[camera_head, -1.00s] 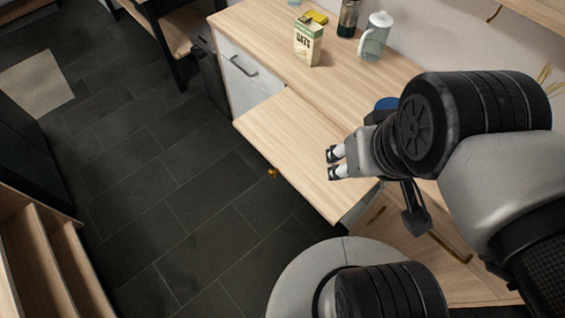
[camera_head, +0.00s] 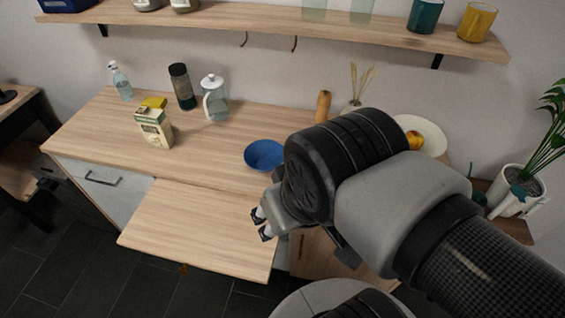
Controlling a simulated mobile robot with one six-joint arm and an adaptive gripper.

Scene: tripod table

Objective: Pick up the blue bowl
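The blue bowl (camera_head: 264,154) stands upright on the wooden counter (camera_head: 215,142), near its front edge. My arm hides a little of the counter to its right. My gripper (camera_head: 261,224) is in front of the bowl and apart from it, above the right side of a pull-out board. Its two fingertips are apart with nothing visible between them.
The pull-out board (camera_head: 190,228) is bare. An oats carton (camera_head: 154,128), a dark jar (camera_head: 183,87), a glass pitcher (camera_head: 215,100) and a spray bottle (camera_head: 121,82) stand left of the bowl. A white plate (camera_head: 432,135) with fruit is at the right. A shelf (camera_head: 270,27) hangs above.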

